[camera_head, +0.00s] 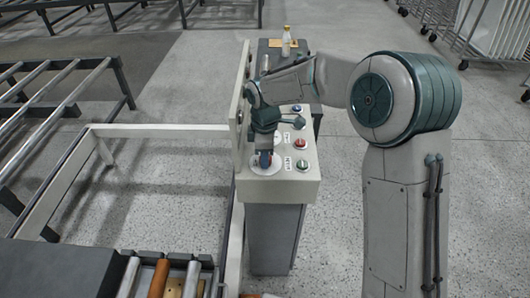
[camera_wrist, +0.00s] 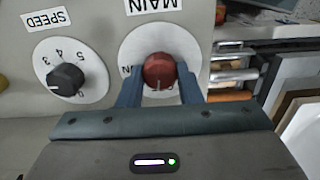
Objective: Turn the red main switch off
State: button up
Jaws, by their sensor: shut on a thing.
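The red main switch (camera_wrist: 160,71) is a round red knob on a white dial plate (camera_wrist: 190,44) under the word MAIN, which appears upside down in the wrist view. A light mark on the knob points toward the bottom of that view. My gripper (camera_wrist: 160,80) has its two blue fingers on either side of the knob, shut on it. In the head view my gripper (camera_head: 265,160) points down at the near left of the control panel (camera_head: 262,190). There the knob shows only as a small red bit between the fingers.
A black speed knob (camera_wrist: 66,77) sits beside the main switch. Several coloured buttons, including a red one (camera_head: 299,143) and a green one (camera_head: 302,165), line the panel's right side. A white upright plate (camera_head: 240,110) stands close left. A bottle (camera_head: 286,41) stands behind.

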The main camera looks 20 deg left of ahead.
jog(key=shift+r+n+p, duration=0.1)
jog(key=shift+n+p, duration=0.2)
jog(key=shift+n, duration=0.9)
jog(key=o, duration=1)
notch_tip(320, 180, up, 14)
jog(key=shift+f+b, duration=0.15)
jog(key=shift+b, duration=0.15)
